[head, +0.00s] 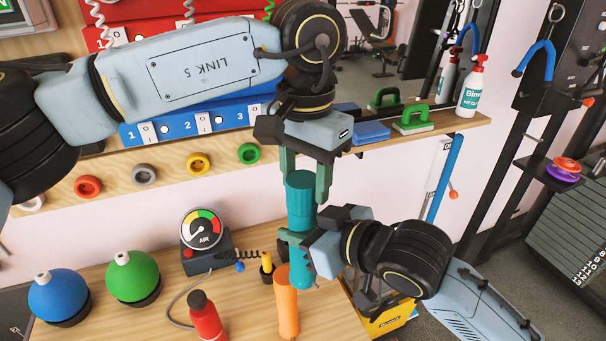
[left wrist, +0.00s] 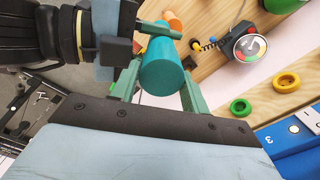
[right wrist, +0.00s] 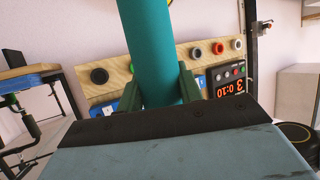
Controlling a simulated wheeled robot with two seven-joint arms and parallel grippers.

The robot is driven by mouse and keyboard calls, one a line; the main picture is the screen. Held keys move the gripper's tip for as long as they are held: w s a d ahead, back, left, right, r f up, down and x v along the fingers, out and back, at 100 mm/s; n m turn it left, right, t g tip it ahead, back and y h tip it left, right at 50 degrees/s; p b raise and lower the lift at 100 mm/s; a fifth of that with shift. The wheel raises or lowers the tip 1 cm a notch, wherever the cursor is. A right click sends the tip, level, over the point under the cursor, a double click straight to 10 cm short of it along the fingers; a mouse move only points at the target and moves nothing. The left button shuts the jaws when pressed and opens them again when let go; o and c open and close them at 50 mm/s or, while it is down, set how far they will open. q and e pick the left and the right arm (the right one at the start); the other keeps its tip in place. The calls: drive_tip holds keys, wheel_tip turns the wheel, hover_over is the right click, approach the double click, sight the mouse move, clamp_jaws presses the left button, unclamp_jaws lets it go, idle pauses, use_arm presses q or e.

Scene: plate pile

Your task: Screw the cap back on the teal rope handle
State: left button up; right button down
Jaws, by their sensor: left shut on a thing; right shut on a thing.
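The teal rope handle (head: 301,215) stands roughly upright above the bench. Its wider ribbed teal cap (head: 300,181) is at the top, in line with the handle. I cannot tell whether the cap is seated or a gap remains. My left gripper (head: 304,188) points down from above, shut on the cap; the cap's end shows between its fingers in the left wrist view (left wrist: 160,78). My right gripper (head: 296,252) comes in from the right, shut on the handle lower down. The right wrist view shows the handle's teal tube (right wrist: 150,45) between its fingers.
An orange cylinder (head: 287,303) and a red bottle (head: 206,318) stand on the bench close to the handle. A gauge (head: 201,228), a green ball (head: 133,276) and a blue ball (head: 58,294) are to the left. A shelf (head: 440,128) with a spray bottle (head: 471,88) runs behind.

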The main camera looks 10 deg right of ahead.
use_arm(q)
drive_tip(key=m, duration=0.4)
drive_tip(key=shift+s+m, duration=0.1)
drive_tip(key=shift+m, duration=0.2)
drive_tip(key=o, duration=1)
drive_tip(key=shift+c, duration=0.2)
wheel_tip(320, 180, up, 4)
drive_tip(key=shift+s+d+f, duration=0.1)
drive_tip(key=shift+r, duration=0.35)
drive_tip(key=shift+c, duration=0.4)
